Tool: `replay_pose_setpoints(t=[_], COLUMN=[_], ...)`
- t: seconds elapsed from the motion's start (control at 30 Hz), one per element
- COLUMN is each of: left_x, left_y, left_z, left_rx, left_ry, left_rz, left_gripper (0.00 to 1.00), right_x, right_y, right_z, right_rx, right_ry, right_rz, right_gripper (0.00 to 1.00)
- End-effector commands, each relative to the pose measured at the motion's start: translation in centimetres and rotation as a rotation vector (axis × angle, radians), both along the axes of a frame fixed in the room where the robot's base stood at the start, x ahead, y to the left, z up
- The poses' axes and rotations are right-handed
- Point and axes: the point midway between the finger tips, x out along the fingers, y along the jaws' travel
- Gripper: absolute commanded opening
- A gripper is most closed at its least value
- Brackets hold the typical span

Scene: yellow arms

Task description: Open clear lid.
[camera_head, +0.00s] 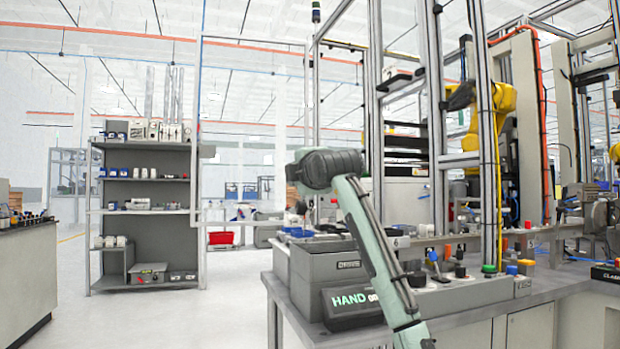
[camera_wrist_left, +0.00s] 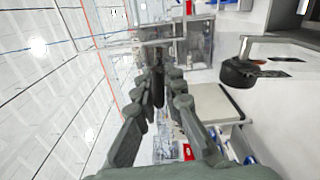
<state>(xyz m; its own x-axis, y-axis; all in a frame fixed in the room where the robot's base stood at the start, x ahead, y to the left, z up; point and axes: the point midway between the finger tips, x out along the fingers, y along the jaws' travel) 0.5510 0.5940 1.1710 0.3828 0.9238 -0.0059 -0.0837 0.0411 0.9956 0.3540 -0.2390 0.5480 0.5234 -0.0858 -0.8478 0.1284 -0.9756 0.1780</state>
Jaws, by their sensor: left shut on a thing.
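A large clear panel with a thin light frame (camera_head: 252,125), which appears to be the clear lid, stands upright left of the machine's posts. The shelves and ceiling show through it. My arm rises from the bottom of the head view, and its wrist is by the panel's right edge. My left gripper (camera_head: 300,205) is mostly hidden behind that wrist. In the left wrist view, the left gripper's fingers (camera_wrist_left: 160,82) close around a narrow dark piece (camera_wrist_left: 158,90). I cannot tell whether this piece belongs to the panel. My right gripper is not in view.
A grey workbench (camera_head: 470,300) with a HAND sign (camera_head: 350,300) and several buttons stands at the right. A yellow robot arm (camera_head: 492,125) is behind metal posts. A shelf rack (camera_head: 145,205) stands at the left, with open floor in front of it.

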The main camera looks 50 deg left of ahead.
Motion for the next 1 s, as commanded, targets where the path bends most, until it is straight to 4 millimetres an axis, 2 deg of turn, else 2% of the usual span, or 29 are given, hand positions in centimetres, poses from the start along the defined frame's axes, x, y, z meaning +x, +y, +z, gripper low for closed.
replay_pose_setpoints(t=[0.2,0.4,0.93,0.97,1.0], left_x=[-1.9,-2.8,-3.1,-3.1,-3.1], left_y=[0.7,1.1,1.2,1.2,1.2], left_z=[0.0,-0.3,-0.4,-0.4,-0.4], left_rx=[-0.042,-0.064,-0.072,-0.071,-0.071], left_ry=[-0.119,-0.174,-0.194,-0.193,-0.193], left_rz=[-0.001,0.001,0.001,0.001,0.001], left_gripper=[0.0,0.0,0.0,0.11,0.15], right_x=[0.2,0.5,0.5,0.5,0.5], right_y=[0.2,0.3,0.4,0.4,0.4], right_z=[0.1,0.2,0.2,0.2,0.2], right_rx=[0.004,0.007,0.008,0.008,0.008], right_ry=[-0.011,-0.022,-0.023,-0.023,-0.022], right_rz=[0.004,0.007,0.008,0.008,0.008], right_gripper=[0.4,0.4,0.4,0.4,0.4])
